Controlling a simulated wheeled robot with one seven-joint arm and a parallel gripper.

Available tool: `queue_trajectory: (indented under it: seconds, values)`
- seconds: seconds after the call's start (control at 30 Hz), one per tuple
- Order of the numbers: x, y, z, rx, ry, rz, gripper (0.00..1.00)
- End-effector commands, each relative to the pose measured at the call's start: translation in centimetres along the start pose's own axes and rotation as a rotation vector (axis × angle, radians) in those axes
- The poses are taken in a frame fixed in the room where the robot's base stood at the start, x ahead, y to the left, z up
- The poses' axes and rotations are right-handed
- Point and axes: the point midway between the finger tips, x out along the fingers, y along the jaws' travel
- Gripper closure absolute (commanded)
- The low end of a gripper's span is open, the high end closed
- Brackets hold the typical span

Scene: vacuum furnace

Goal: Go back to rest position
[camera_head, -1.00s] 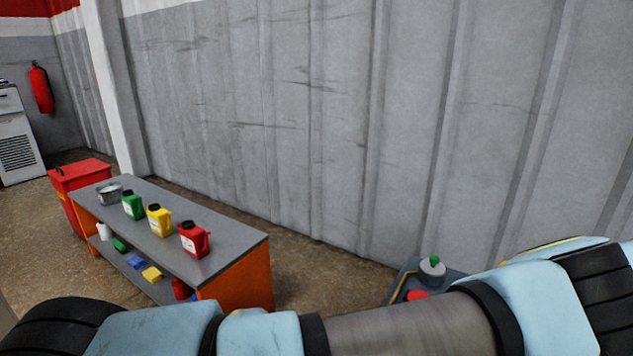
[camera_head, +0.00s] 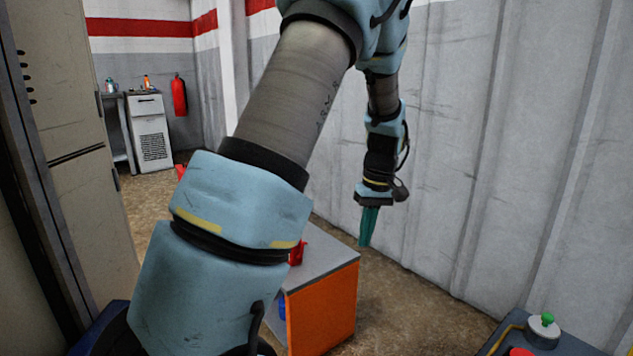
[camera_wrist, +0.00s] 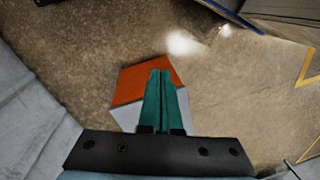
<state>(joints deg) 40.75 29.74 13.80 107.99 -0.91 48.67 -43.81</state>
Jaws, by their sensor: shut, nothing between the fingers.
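My gripper (camera_head: 368,226) hangs from my raised arm in the head view, pointing down, in front of the grey corrugated wall. Its green fingers also show in the wrist view (camera_wrist: 161,82), pressed together with nothing between them. In the wrist view the fingers are in front of an orange and grey workbench seen from above. The gripper appears apart from everything around it.
The orange workbench (camera_head: 326,309) with a grey top stands behind my arm, which hides most of it. A red container (camera_head: 297,253) shows on it. A control box (camera_head: 530,340) with a green-topped knob is at the lower right. A tall beige cabinet (camera_head: 62,110) is at the left. Floor between bench and wall is free.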

Motion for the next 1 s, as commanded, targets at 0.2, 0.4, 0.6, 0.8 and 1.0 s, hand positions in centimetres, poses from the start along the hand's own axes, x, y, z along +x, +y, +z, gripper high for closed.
queue_trajectory:
  seconds: [0.2,0.4,0.6,0.8,1.0]
  values:
    - [-0.2,-11.2,1.3,0.149,0.026,0.124,1.0]
    - [0.2,-17.0,3.9,0.26,0.087,0.167,1.0]
    - [0.7,-21.1,6.6,0.347,0.15,0.176,1.0]
    - [-2.5,-22.0,7.0,0.371,0.162,0.174,1.0]
    - [-6.3,-22.6,7.0,0.37,0.161,0.174,1.0]
